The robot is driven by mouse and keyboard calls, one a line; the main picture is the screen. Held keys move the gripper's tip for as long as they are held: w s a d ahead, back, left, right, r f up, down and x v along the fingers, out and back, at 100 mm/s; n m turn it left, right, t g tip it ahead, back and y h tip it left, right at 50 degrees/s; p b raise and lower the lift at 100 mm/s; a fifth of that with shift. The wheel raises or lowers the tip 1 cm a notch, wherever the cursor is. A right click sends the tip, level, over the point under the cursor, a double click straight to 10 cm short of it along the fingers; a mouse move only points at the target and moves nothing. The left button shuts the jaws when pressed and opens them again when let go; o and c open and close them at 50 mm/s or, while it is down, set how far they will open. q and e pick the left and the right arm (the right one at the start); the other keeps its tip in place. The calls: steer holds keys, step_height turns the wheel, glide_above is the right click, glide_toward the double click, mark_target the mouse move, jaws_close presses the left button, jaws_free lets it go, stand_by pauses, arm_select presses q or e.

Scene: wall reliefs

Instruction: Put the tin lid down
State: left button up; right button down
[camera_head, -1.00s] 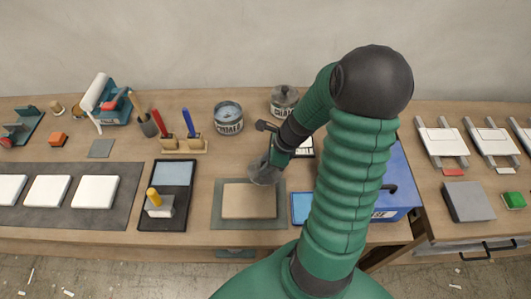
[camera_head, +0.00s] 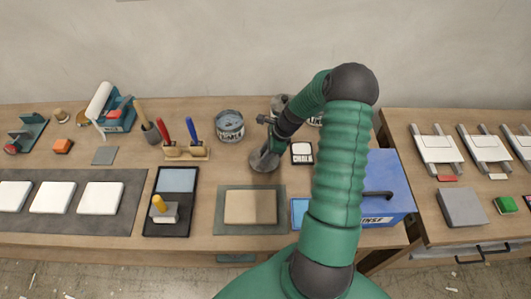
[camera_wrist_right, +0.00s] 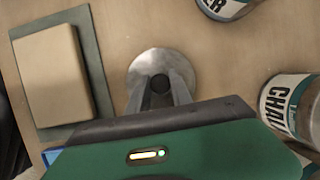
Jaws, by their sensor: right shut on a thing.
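The tin lid (camera_wrist_right: 160,70) is a round grey metal disc with a dark knob in its middle. In the wrist view my right gripper (camera_wrist_right: 160,92) is shut on that knob. In the head view the lid (camera_head: 262,161) is at the gripper's (camera_head: 269,150) tip, low over the table behind the tan block; I cannot tell whether it touches the wood. A tin marked CHALK (camera_wrist_right: 288,104) shows at the wrist view's right. My left gripper is not in view.
A tan block (camera_head: 250,206) lies on a grey-green mat in front of the lid. A blue box (camera_head: 388,180) stands to the right, partly behind my arm.

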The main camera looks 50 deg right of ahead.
steer(key=shift+f, duration=0.5)
steer(key=shift+d+f, duration=0.15)
steer(key=shift+d, duration=0.05)
steer(key=c, duration=1.1)
jaws_free()
steer(key=shift+d, duration=0.1)
steer(key=shift+c, duration=0.2)
steer(key=shift+a, duration=0.2)
